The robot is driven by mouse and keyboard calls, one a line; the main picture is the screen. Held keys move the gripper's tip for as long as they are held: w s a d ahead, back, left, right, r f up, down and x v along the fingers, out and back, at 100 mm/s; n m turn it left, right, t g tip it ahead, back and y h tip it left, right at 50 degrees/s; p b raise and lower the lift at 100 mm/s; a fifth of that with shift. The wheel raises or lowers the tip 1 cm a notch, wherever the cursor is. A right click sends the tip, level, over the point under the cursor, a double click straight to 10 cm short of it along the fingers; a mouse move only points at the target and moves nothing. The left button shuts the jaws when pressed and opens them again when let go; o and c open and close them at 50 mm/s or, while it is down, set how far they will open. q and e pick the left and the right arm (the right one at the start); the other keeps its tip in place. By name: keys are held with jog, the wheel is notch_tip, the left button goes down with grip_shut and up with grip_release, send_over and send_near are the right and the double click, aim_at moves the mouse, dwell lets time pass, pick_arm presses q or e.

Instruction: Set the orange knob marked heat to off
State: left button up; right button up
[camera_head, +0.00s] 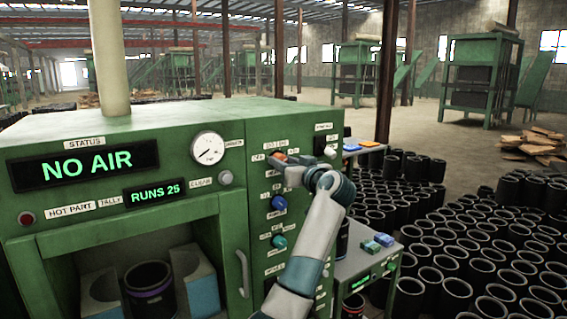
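The orange knob (280,157) is on the right part of the green machine's front panel, near the top of a column of knobs. Only a bit of it shows, because my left gripper (283,163) is right at it and covers most of it. I cannot tell whether the fingers touch the knob or are closed on it. The small labels around it are too blurred to read, so its setting cannot be told. My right gripper is not in view.
A blue knob (279,202) and a teal knob (279,241) sit below on the same panel. A black switch (320,145) is to the upper right. The status display (86,163) reads NO AIR. Many black sleeves (455,286) stand on the floor at right.

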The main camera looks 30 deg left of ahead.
pick_arm(q)
jog(key=shift+n, duration=0.3)
pick_arm(e)
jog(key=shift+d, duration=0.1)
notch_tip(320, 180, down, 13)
jog(key=b, duration=1.3)
pick_arm(q)
jog(key=shift+w+d+f+n+g+y+b, duration=0.15)
jog(key=shift+n+g+y+b, duration=0.15)
jog(key=shift+n, duration=4.45)
jog(key=shift+s+a+f+n+g+y+b, duration=0.1)
jog(key=shift+n+g+y+b, duration=0.3)
jog(key=shift+n, duration=4.3)
jog(key=shift+w+d+f+n+g+y+b, duration=0.15)
jog(key=shift+n+g, duration=0.25)
jog(key=shift+n, duration=4.35)
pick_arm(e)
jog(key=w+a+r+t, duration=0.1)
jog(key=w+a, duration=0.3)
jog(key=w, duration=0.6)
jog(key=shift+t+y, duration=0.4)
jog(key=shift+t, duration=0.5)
pick_arm(q)
jog(key=shift+a, duration=0.1)
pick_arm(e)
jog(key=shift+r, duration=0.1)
